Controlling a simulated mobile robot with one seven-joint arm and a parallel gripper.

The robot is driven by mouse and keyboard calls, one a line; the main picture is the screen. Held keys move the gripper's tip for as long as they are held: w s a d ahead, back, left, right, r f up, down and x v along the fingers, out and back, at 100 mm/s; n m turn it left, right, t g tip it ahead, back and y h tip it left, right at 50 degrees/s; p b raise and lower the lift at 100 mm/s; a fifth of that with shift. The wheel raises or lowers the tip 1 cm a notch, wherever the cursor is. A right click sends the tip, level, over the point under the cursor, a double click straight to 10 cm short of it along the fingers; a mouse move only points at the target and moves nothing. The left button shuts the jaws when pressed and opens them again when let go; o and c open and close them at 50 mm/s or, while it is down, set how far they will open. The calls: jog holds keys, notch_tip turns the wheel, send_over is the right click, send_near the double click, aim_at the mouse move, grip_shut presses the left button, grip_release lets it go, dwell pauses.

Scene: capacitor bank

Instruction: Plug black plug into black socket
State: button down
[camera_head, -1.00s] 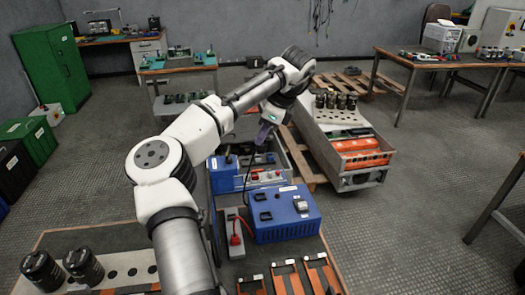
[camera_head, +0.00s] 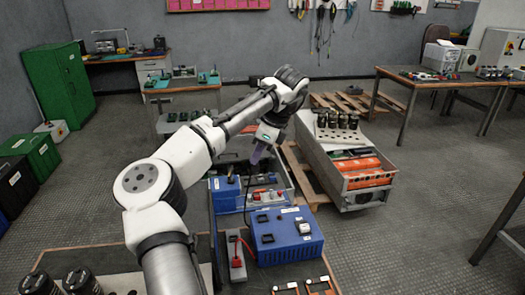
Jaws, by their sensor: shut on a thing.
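My gripper (camera_head: 257,154) hangs above the far part of the bench, pointing down, beyond the large blue box. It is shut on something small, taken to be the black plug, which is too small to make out. A thin black cable (camera_head: 247,188) runs down from it. The large blue box (camera_head: 290,250) has dark socket-like openings (camera_head: 267,238) on its top left and a pale switch unit (camera_head: 304,227) on its right. Which opening is the black socket cannot be told. The gripper is above and apart from this box.
A smaller blue box (camera_head: 225,193) and a grey tray with red parts (camera_head: 267,196) stand just behind. A grey strip with a red plug (camera_head: 237,262) lies left of the large box. A crate with orange units (camera_head: 361,164) stands to the right. Open floor lies further right.

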jog(key=s+a+p, duration=0.2)
jog(key=a, duration=0.5)
jog(key=shift+s+f, duration=0.2)
jog(key=shift+f, duration=0.2)
dwell(0.3)
jog(key=shift+a, duration=0.1)
jog(key=shift+a+p, duration=0.15)
jog(key=shift+p, duration=0.5)
jog(key=shift+f, duration=0.1)
dwell(0.4)
jog(key=shift+f+b, duration=4.1)
jog(key=shift+f, duration=7.4)
jog(key=shift+f, duration=0.25)
